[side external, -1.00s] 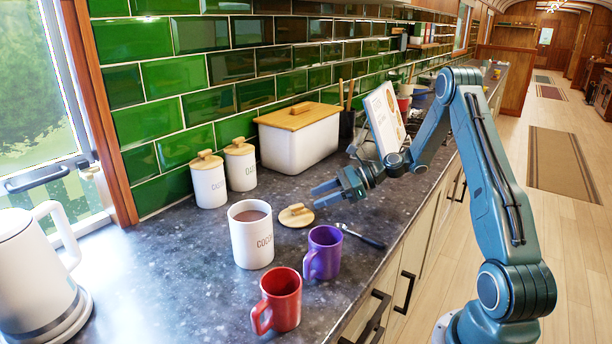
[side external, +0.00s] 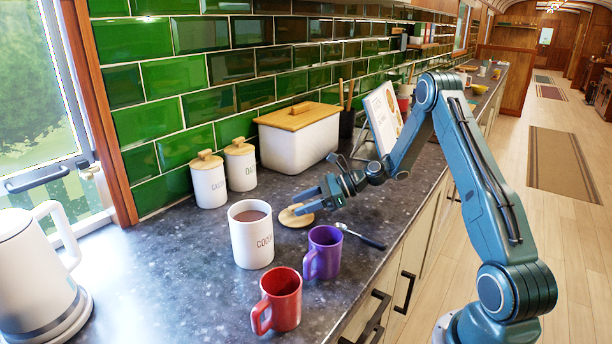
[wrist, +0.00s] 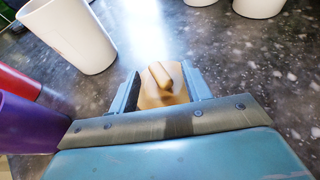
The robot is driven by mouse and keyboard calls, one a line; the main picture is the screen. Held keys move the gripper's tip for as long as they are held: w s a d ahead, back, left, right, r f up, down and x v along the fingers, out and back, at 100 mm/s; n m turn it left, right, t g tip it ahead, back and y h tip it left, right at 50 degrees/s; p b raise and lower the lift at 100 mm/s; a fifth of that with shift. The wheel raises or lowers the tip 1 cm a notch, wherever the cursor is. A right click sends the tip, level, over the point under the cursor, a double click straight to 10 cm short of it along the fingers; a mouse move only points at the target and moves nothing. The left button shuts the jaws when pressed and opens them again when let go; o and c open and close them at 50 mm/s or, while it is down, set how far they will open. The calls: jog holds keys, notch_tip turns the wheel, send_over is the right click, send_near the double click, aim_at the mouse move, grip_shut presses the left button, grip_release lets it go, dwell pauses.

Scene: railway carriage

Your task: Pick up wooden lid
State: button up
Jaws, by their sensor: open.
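The wooden lid (side external: 292,217) lies flat on the dark counter, just behind and right of the open white cocoa canister (side external: 251,240). It is round and light brown with a raised handle. My gripper (side external: 306,201) is open and low over the counter at the lid, its fingers pointing left. In the wrist view the lid (wrist: 160,86) shows between my two open fingers (wrist: 162,92), with its handle in the middle. Part of the lid is hidden by my gripper. I cannot tell whether the fingers touch it.
A purple mug (side external: 323,254) and a red mug (side external: 281,300) stand in front of the lid. A spoon (side external: 362,237) lies to its right. Two lidded canisters (side external: 208,182) and a white bread bin (side external: 300,142) stand along the tiled wall. A kettle (side external: 35,265) is at left.

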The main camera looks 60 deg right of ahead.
jog(key=shift+c, duration=0.2)
grip_shut()
jog(key=shift+r, duration=0.15)
notch_tip(320, 180, up, 20)
dwell(0.9)
dwell(0.5)
jog(key=a+f+n+g+y, duration=0.2)
jog(key=a+n+g+y, duration=0.1)
jog(key=a, duration=1.3)
jog(key=shift+s+a+f+n+g, duration=0.3)
jog(key=shift+n+g, duration=0.3)
jog(key=shift+n, duration=0.2)
